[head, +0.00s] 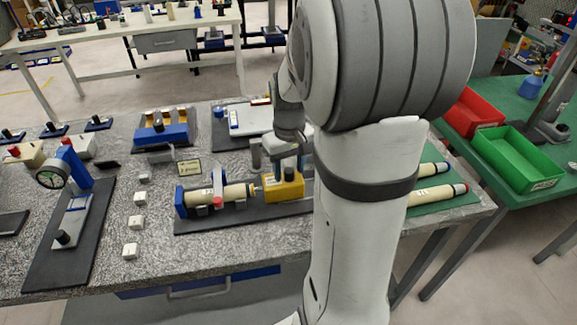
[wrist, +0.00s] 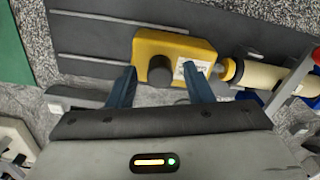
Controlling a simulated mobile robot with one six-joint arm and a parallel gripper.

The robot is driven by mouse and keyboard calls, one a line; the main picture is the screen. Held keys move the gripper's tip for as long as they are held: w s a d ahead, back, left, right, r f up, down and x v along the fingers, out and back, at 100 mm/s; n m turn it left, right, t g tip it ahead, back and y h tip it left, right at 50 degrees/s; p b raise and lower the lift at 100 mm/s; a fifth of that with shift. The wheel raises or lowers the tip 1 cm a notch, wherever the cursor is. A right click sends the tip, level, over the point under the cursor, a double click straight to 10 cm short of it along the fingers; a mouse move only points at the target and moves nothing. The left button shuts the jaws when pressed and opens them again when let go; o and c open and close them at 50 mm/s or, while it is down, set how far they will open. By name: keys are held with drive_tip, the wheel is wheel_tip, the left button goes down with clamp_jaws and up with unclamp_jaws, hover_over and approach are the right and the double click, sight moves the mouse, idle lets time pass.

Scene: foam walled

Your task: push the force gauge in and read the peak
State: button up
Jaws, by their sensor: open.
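The yellow force gauge (head: 284,190) sits on a dark rail plate (head: 240,222) on the speckled bench, with a dark round knob on top. In the wrist view the yellow gauge (wrist: 150,47) has its knob (wrist: 160,70) between my two blue fingers. My gripper (wrist: 159,74) is open, with a finger on either side of the knob and a gap to each. In the head view my gripper (head: 280,168) is over the gauge, partly hidden by my arm. A cream cylinder (head: 222,194) in a blue-ended holder lies left of the gauge, in line with its tip.
Small white blocks (head: 137,222) stand in a row left of the rail. A blue-posted dial stand (head: 76,165) is further left. A blue rack (head: 161,134) and a white device (head: 240,119) stand behind. Red (head: 472,112) and green bins (head: 518,158) are on the right table.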

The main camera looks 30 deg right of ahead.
drive_tip(key=c, duration=0.9)
drive_tip(key=shift+d, duration=0.15)
drive_tip(key=shift+c, duration=0.5)
drive_tip(key=o, duration=1)
wheel_tip(320, 180, up, 8)
drive_tip(key=shift+s+f, duration=0.1)
idle(0.4)
